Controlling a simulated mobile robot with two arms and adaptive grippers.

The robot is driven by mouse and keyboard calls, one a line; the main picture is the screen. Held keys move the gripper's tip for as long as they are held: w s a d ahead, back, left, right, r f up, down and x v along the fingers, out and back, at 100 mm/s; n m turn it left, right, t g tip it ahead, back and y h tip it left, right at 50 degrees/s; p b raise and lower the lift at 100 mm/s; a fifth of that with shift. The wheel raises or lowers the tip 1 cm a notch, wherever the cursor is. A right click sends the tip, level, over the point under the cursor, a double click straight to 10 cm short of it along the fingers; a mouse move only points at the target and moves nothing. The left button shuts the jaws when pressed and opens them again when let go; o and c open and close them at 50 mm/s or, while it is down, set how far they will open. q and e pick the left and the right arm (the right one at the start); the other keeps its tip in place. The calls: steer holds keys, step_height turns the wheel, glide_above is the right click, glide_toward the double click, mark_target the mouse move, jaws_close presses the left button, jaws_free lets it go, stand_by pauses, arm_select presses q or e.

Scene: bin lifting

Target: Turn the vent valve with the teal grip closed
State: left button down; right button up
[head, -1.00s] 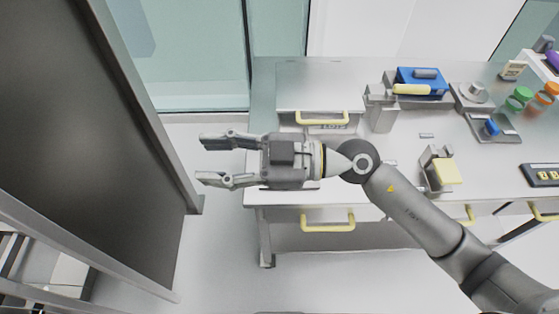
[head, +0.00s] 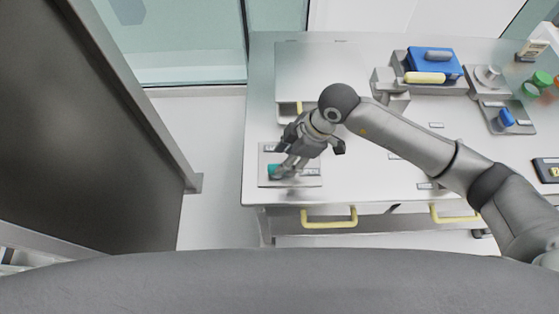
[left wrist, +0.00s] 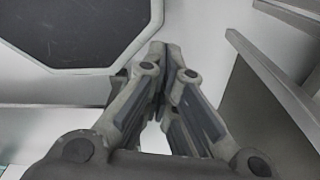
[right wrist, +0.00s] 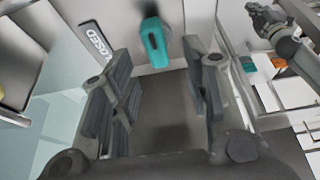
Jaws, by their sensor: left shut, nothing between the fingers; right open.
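The vent valve's teal grip (head: 273,171) shows on a pale plate (head: 311,181) at the bench's left front corner. In the right wrist view the teal grip (right wrist: 153,42) lies just beyond the gap between the fingers, near a dark "CLOSED" label (right wrist: 96,42). My right gripper (head: 310,160) is open above the plate, one finger close to the grip; contact cannot be told. In the right wrist view my right gripper (right wrist: 156,95) has nothing between its fingers. My left gripper (left wrist: 165,85) is shut and empty in the left wrist view, away from the valve.
A blue box with a yellow handle (head: 425,78), a blue knob (head: 506,117) and green caps (head: 542,78) stand at the bench's right. Yellow drawer handles (head: 329,217) stick out in front. A dark panel (head: 110,110) stands left across a floor gap.

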steer(key=x, duration=0.3)
steer(key=shift+w+a+f, duration=0.1)
steer(key=shift+w, duration=0.15)
steer(key=shift+p+x, duration=0.4)
steer(key=shift+x, duration=0.6)
steer(key=shift+f, duration=0.1)
steer(key=shift+c, duration=0.9)
steer(key=c, duration=0.4)
jaws_close()
arm_select(q)
steer(key=shift+w+r, duration=0.6)
steer(key=shift+w, duration=0.2)
